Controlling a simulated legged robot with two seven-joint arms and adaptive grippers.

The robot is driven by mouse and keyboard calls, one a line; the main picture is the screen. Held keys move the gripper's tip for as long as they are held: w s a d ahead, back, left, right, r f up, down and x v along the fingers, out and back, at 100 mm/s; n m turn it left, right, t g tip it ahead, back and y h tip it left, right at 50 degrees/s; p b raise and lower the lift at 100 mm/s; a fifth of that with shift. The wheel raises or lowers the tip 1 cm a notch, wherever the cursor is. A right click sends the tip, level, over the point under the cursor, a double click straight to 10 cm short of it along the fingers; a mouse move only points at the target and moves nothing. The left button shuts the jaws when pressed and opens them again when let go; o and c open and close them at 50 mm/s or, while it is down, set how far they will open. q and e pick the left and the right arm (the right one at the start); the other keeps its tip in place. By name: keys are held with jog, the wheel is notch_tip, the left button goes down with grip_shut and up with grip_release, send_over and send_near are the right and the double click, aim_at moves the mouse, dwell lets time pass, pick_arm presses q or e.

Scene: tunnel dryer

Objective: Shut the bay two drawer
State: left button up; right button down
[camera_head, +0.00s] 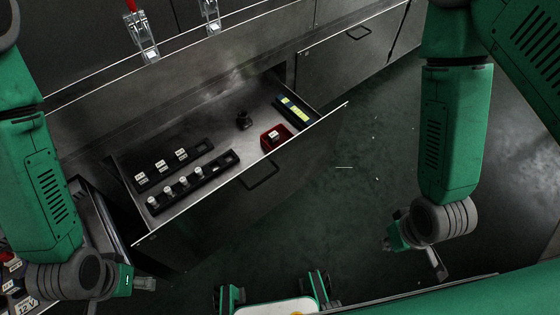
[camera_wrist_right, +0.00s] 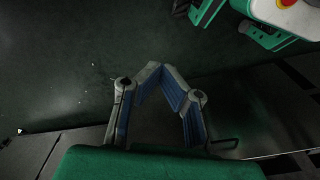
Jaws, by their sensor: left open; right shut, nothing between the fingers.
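A wide metal drawer (camera_head: 300,148) stands pulled out from the cabinet in the middle of the head view, with a dark bar handle (camera_head: 262,177) on its front. No number shows on it that I can read. My left gripper (camera_head: 146,284) is at the lower left, open, apart from the drawer's near left corner. My right gripper (camera_head: 438,264) is at the lower right, well away from the drawer. In the right wrist view its fingers (camera_wrist_right: 158,66) meet at the tips with nothing between them.
The drawer holds black racks (camera_head: 205,184) with small pieces, a red box (camera_head: 277,137) and a dark case with a yellow-green strip (camera_head: 294,110). A closed front (camera_head: 345,55) with a handle stands to the right. Open floor (camera_head: 365,165) lies right of the drawer.

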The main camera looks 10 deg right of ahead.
jog(key=w+a+f+m+t+y+b, duration=0.1)
jog(key=w+a+f+m+y+b, duration=0.15)
jog(key=w+a+m, duration=0.4)
jog(key=m+t+y+b, duration=0.2)
jog(key=m+t+b, duration=0.55)
jog(key=m, duration=1.65)
send_near(307, 133)
notch_tip(307, 133, down, 4)
jog(key=g+b, duration=0.1)
jog(key=w, duration=0.1)
jog(key=w+a+b, duration=0.1)
jog(key=w, duration=0.2)
jog(key=shift+a, duration=0.4)
jog(key=shift+w+a+r, duration=0.1)
jog(key=shift+w+a, duration=0.2)
jog(key=shift+w, duration=0.2)
